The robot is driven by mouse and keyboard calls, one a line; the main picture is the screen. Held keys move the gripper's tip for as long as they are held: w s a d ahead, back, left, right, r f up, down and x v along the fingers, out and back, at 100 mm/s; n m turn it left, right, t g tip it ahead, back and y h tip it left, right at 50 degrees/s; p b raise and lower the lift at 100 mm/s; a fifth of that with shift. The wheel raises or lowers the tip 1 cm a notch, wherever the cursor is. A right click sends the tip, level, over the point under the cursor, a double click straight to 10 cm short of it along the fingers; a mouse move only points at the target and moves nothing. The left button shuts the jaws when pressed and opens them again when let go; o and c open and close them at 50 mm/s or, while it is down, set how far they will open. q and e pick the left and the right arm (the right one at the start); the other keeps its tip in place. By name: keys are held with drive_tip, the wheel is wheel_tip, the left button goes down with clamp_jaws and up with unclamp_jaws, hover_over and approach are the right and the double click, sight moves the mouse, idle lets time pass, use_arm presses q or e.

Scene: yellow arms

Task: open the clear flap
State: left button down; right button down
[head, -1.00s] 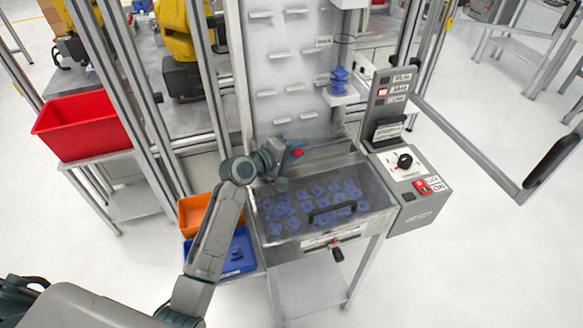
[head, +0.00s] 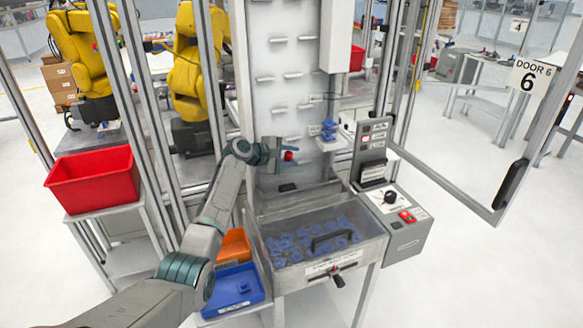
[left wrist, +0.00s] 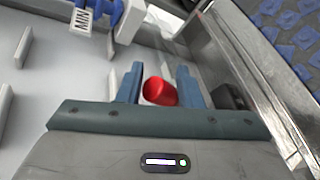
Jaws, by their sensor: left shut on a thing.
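My left gripper (head: 288,156) is above and behind the flap, in front of the white pegged panel, apart from the handle. Its blue fingers (left wrist: 161,84) are shut on a small red and white piece (left wrist: 160,92), which also shows red in the head view (head: 289,156). A corner of the bin with blue parts (left wrist: 285,25) shows in the left wrist view. My right gripper is not in view.
A control box (head: 408,215) with a knob and red switch stands right of the bin. A blue part sits on a small shelf (head: 330,144). Orange (head: 235,246) and blue (head: 236,290) trays lie left. Posts stand left; a framed door (head: 510,185) stands right.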

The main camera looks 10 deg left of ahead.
use_arm(q)
drive_tip(key=shift+w+a+r, duration=0.2)
drive_tip(key=shift+w+a, duration=0.4)
drive_tip(key=shift+w, duration=0.05)
drive_tip(key=c, duration=1.6)
unclamp_jaws()
drive_tip(key=shift+s, duration=0.15)
drive_tip(key=shift+c, duration=0.2)
drive_tip(key=o, duration=0.4)
drive_tip(key=shift+r, duration=0.1)
drive_tip(key=shift+o, duration=0.2)
drive_tip(key=shift+w+a+f, duration=0.2)
drive_tip(key=shift+w+f, duration=0.05)
drive_tip(key=shift+f, duration=0.05)
drive_tip(key=shift+s+d, duration=0.1)
drive_tip(key=shift+d, duration=0.05)
